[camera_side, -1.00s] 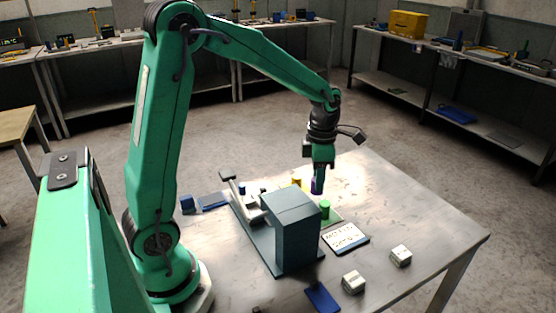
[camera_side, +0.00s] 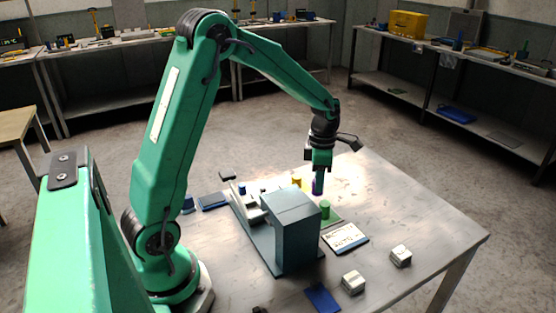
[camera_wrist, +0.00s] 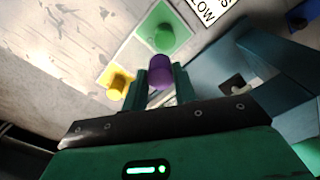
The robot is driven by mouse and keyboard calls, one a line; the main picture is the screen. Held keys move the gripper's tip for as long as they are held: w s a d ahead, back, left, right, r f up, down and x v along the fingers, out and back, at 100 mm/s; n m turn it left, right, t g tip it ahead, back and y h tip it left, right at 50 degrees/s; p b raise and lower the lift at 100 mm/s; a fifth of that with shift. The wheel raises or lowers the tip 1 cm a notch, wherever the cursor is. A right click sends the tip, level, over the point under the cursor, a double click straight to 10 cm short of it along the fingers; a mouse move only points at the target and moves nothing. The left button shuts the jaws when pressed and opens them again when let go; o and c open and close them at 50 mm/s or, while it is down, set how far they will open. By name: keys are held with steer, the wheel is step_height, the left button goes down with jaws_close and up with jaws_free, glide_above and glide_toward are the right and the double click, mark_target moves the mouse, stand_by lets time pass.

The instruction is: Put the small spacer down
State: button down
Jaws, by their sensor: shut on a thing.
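My gripper (camera_wrist: 161,84) is shut on a purple cylinder (camera_wrist: 161,71), which I take for the small spacer, held between its two green fingertips. In the side view the gripper (camera_side: 318,180) points down over the far part of the table, with the purple cylinder (camera_side: 317,188) low at its tip. I cannot tell whether the cylinder touches the table. A green cylinder (camera_wrist: 163,37) stands on a green square just ahead of it. A yellow cylinder (camera_wrist: 118,87) stands on a yellow square to the left in the wrist view.
A dark blue-grey press block (camera_side: 298,232) stands close to the gripper, nearer the side camera. A lettered card (camera_side: 345,238), two pale blocks (camera_side: 353,281) (camera_side: 400,256) and a blue pad (camera_side: 322,298) lie on the table. The table's right part is mostly clear.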

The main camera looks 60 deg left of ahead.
steer(key=a+f, duration=0.1)
steer(key=w+a+f, duration=0.1)
steer(key=a, duration=0.1)
steer(key=a+f, duration=0.1)
steer(key=a, duration=0.1)
steer(key=shift+w+a+f, duration=0.1)
steer(key=shift+w+a, duration=0.05)
steer(key=shift+f, duration=2)
steer(key=shift+f, duration=0.1)
steer(key=c, duration=1.1)
jaws_free()
step_height(320, 180, up, 12)
